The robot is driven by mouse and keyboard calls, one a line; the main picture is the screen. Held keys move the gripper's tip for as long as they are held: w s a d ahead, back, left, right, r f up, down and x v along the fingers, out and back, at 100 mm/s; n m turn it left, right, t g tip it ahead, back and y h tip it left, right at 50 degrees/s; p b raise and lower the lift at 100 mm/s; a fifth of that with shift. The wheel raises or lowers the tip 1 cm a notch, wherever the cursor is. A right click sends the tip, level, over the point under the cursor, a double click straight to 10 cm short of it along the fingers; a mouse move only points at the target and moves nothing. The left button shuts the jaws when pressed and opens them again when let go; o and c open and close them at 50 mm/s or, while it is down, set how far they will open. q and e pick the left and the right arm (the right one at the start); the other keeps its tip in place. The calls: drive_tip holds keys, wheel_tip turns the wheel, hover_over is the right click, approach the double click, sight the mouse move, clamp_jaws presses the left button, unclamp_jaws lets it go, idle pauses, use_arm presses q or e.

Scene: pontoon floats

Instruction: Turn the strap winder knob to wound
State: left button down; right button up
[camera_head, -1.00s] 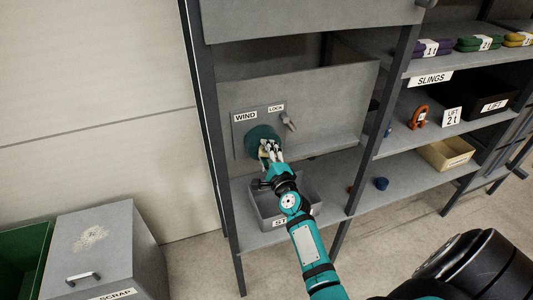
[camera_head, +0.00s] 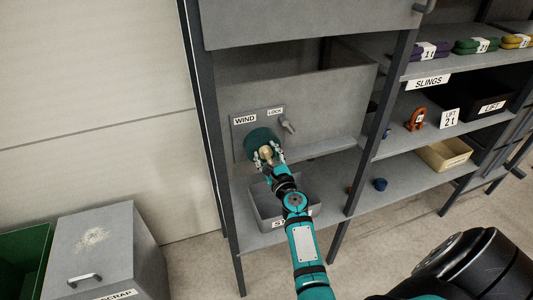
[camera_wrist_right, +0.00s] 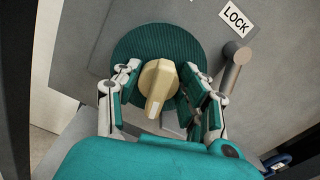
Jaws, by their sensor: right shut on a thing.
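The strap winder knob (camera_head: 257,136) is a round teal ribbed disc with a tan centre grip, on a grey panel under the WIND label (camera_head: 244,119). In the right wrist view the disc (camera_wrist_right: 152,38) has its tan grip (camera_wrist_right: 160,82) with the pale-marked end pointing down. My right gripper (camera_head: 267,157) is at the knob, its fingers on either side of the tan grip and shut on the knob. The finger contact is partly hidden. The lock lever (camera_head: 288,126) sits to the right under the LOCK label (camera_head: 275,112). My left gripper is out of view.
A grey bin (camera_head: 256,212) stands on the shelf below the knob, partly behind my right arm. Rack posts stand on both sides. Shelves at right hold slings, an orange shackle (camera_head: 416,118) and a tan box (camera_head: 445,154). A grey scrap bin (camera_head: 112,242) is at lower left.

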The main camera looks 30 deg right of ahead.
drive_tip(key=shift+m, duration=0.9)
drive_tip(key=o, duration=1.1)
